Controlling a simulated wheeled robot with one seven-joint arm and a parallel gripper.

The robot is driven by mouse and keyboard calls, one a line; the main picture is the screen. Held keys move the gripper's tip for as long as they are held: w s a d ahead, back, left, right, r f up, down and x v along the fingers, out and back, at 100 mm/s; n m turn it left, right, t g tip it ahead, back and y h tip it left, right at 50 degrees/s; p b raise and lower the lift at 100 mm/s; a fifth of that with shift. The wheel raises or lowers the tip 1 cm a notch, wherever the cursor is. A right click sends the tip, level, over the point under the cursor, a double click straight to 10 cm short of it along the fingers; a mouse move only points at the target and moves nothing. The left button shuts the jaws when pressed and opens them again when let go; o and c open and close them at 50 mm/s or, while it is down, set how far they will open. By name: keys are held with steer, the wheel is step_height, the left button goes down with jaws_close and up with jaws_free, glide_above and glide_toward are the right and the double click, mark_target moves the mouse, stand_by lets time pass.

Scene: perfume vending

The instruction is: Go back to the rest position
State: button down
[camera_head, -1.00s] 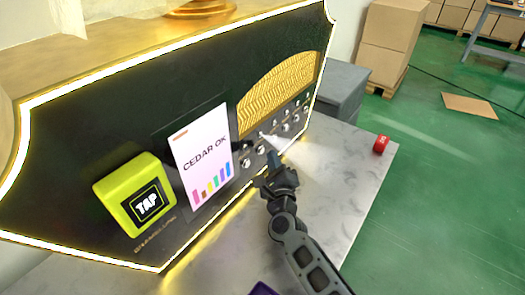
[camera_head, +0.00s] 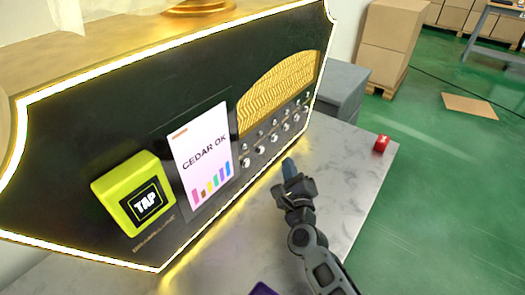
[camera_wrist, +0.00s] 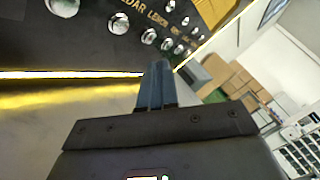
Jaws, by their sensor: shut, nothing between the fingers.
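My gripper (camera_head: 289,168) is over the pale marble-look tabletop (camera_head: 340,185), a little in front of the vending machine's black panel (camera_head: 90,130). Its blue fingers (camera_wrist: 155,85) are together with nothing between them. The panel carries a yellow TAP box (camera_head: 135,195), a white screen (camera_head: 203,155) reading "CEDAR OK", and rows of round silver knobs or nozzles (camera_head: 272,150) under a gold grille (camera_head: 282,90). In the wrist view, several silver knobs (camera_wrist: 148,36) show beyond the fingers, apart from them.
A small red object (camera_head: 381,144) sits near the table's right edge. A grey cabinet (camera_head: 342,92) stands behind the table. Cardboard boxes (camera_head: 390,40) are stacked farther back. The green floor (camera_head: 450,190) at right is open. A dark purple thing (camera_head: 263,289) shows at the bottom edge.

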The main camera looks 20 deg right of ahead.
stand_by(0.7)
steer(key=s+n, duration=0.2)
steer(key=s, duration=0.2)
steer(key=s+f+n+p, duration=0.1)
steer(key=s+n, duration=0.1)
steer(key=s, duration=0.3)
steer(key=s+n+y, duration=0.1)
steer(key=s+n, duration=0.1)
steer(key=s, duration=0.3)
steer(key=shift+s+a+f+n+g, duration=0.25)
steer(key=shift+a+f+n+g, duration=0.05)
steer(key=shift+a+f, duration=0.1)
steer(key=s+r+n+y+p, duration=0.1)
steer(key=s+r+n+p, duration=0.15)
steer(key=s+n, duration=0.85)
steer(key=s+r+n+g, duration=0.1)
steer(key=s+r+n, duration=0.4)
steer(key=s, duration=0.6)
steer(key=s+r+n+g+y+p, duration=0.1)
steer(key=s+r+n, duration=0.4)
steer(key=s+r, duration=0.5)
steer(key=shift+s+d+r+n+g, duration=0.15)
steer(key=shift+s+r+n+g, duration=0.15)
steer(key=shift+s+g, duration=0.3)
